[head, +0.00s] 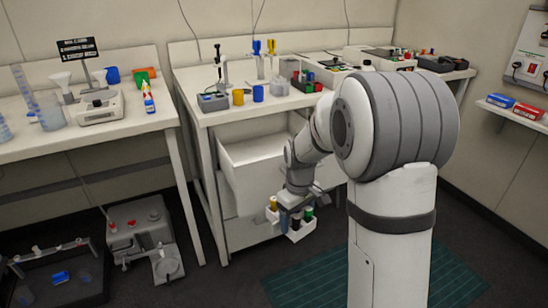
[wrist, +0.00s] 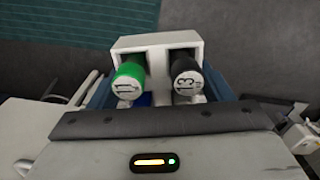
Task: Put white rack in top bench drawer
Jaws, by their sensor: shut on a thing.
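The white rack (head: 298,236) hangs in my gripper (head: 290,214), above the floor in front of the bench drawers. In the wrist view the rack (wrist: 158,41) shows a white rim around a green-capped vial (wrist: 130,79) and a black-capped vial (wrist: 187,80). My gripper's blue fingers are shut on the rack. The top bench drawer (head: 262,152) is pulled open, and its visible inside looks empty. The rack is lower than this drawer and to its right. My arm hides part of the drawer unit.
The bench above (head: 207,78) carries cups, bottles and small devices. A second bench (head: 140,120) with labware stands at the left. A white machine (head: 140,235) and a dark tray (head: 60,285) are on the floor. A green mat (head: 310,283) lies below the rack.

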